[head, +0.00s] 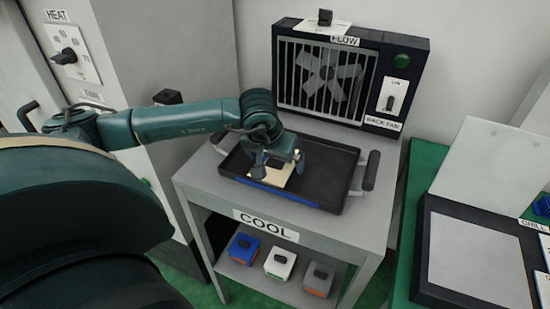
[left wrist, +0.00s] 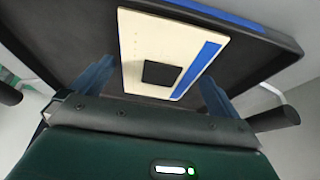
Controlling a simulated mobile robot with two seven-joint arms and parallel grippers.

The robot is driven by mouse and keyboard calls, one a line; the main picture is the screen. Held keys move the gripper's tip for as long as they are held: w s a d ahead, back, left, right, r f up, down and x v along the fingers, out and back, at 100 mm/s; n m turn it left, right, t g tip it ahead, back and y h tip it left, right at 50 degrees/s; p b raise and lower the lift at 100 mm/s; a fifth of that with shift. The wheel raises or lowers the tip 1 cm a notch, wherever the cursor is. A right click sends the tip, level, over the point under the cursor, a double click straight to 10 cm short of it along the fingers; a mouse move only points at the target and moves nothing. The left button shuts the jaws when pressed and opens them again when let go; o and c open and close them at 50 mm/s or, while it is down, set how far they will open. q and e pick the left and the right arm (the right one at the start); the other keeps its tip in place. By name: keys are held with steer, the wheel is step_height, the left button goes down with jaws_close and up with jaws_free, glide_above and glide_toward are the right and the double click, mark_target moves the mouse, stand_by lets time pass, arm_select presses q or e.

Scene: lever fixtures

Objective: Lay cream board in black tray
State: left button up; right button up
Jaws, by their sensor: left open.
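The black tray (head: 325,188) with two side handles stands on the grey table labelled COOL; it also shows in the left wrist view (left wrist: 75,30). The cream board (head: 272,177) is in the tray, mostly hidden by my gripper in the head view. In the left wrist view the cream board (left wrist: 140,40) has a black square block and a blue stripe along one edge. My left gripper (head: 278,168) is over the board and open, with its blue fingers (left wrist: 155,85) on either side of the board's near part. Whether they touch it I cannot tell. My right gripper is out of view.
A fan unit (head: 350,70) stands behind the tray. Blue, white and grey boxes (head: 280,263) sit on the shelf below. A dark unit with a raised light lid (head: 490,165) stands at the right. A HEAT cabinet (head: 70,50) is at the left.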

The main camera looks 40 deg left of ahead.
arm_select(q)
steer(key=shift+r+p, duration=0.3)
steer(key=shift+p, duration=0.05)
steer(key=v, duration=1.1)
steer(key=shift+s+r+b, duration=0.3)
steer(key=shift+b, duration=0.15)
